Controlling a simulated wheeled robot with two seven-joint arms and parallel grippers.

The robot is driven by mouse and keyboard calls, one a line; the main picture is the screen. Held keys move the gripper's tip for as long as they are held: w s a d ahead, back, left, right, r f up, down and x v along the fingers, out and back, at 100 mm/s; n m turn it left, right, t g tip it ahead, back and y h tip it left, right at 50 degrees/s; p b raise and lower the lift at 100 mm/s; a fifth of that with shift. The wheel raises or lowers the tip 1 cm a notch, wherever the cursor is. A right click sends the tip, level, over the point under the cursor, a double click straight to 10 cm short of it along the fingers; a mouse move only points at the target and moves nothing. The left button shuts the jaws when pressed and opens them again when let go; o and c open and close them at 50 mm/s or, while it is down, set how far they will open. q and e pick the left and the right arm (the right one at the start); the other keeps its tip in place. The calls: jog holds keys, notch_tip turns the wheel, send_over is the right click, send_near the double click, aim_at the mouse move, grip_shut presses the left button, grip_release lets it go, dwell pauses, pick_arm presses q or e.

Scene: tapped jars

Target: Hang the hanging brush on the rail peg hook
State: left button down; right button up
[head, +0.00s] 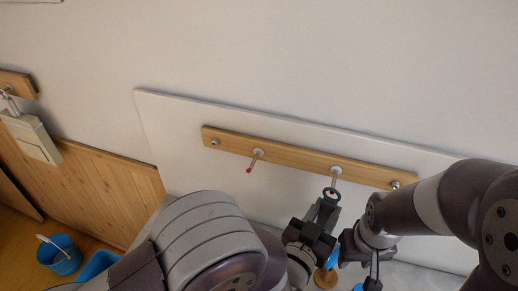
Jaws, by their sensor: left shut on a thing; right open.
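The wooden rail (298,156) is fixed to a white board on the wall. One peg hook (254,162) has a red tip and is empty. A second peg hook (335,175) sticks out farther right. My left gripper (327,208) is shut on the hanging brush, whose dark ring (331,194) shows just past the fingertips. The ring overlaps the end of the second peg; I cannot tell whether it is around it or in front of it. The rest of the brush is mostly hidden by the gripper. My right gripper (372,284) is open, low at the bottom edge.
Blue and tan items (326,278) show partly behind my grippers. A blue bucket (62,257) stands at the lower left beside another blue container (98,264). A pale object (32,138) hangs from another wooden rail (18,84) at the far left. The wall above the rail is clear.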

pick_arm(q)
jog(key=shift+s, duration=0.1)
jog(key=d+v, duration=0.1)
jog(key=v, duration=0.5)
jog(key=shift+s+r+p, duration=0.2)
jog(key=shift+s+p, duration=0.1)
jog(key=shift+d, duration=0.1)
